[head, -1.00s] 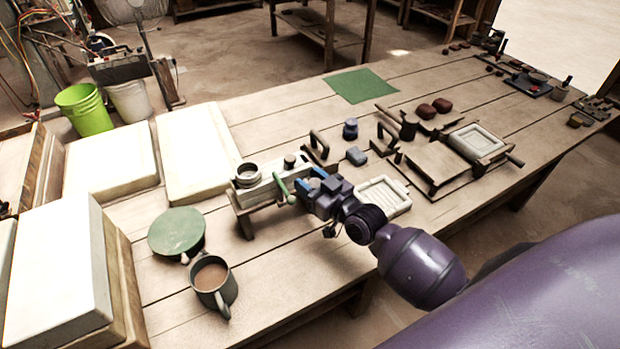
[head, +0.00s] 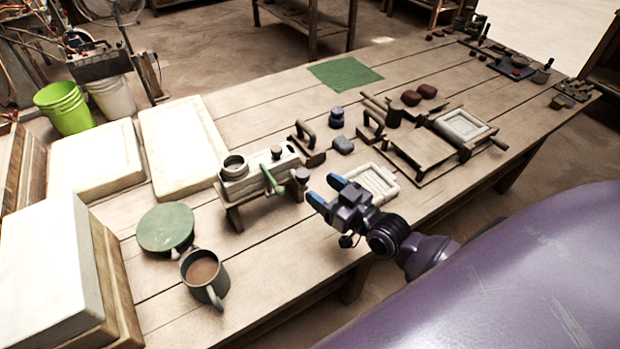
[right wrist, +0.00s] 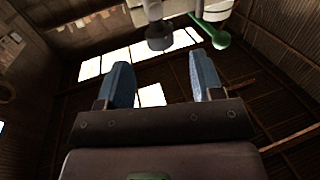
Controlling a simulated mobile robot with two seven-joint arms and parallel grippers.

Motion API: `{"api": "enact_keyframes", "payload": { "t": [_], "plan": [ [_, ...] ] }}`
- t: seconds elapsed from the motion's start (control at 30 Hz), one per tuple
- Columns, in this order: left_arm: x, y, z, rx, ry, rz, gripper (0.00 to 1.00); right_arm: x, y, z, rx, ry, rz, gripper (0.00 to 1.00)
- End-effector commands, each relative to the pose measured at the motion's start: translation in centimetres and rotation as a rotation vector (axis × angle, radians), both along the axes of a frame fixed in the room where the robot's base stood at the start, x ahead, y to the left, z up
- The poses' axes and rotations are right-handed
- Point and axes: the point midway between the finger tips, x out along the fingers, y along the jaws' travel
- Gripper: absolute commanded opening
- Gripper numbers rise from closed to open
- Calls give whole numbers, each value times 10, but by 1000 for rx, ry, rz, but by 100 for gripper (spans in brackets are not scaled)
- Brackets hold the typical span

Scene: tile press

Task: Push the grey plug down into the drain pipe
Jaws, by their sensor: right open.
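The grey plug (head: 302,174) sits at the right front end of a pale box on a wooden stand. In the right wrist view the dark plug (right wrist: 159,38) is seated against the end of the pale drain pipe (right wrist: 153,11); I cannot tell how deep it is. My right gripper (head: 325,191) is open and empty, just right of the plug and apart from it. In the right wrist view its two blue fingers (right wrist: 159,64) stand apart, with the plug beyond the gap between them. My left gripper is not in view.
A green lever (head: 272,181) sticks out from the pale box (head: 262,179), close to the plug. A white tile frame (head: 378,184) lies behind my gripper. A mug (head: 203,278) and a green disc (head: 165,227) stand at the left front. Bare planks lie in front of the stand.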

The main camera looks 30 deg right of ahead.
Motion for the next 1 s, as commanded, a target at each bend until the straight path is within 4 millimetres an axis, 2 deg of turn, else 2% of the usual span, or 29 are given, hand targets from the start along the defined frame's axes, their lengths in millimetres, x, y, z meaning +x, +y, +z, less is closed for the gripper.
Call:
{"api": "enact_keyframes", "payload": {
  "t": [0.1,0.3,0.87,1.0],
  "plan": [
    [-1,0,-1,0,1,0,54,-14,-4,-1,-1,2,0,60],
    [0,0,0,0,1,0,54,-23,-7,0,0,0,0,60],
    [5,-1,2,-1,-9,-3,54,-24,-7,0,2,1,0,60],
    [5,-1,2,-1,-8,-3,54,-24,-6,-8,-14,47,8,60]
  ]
}}
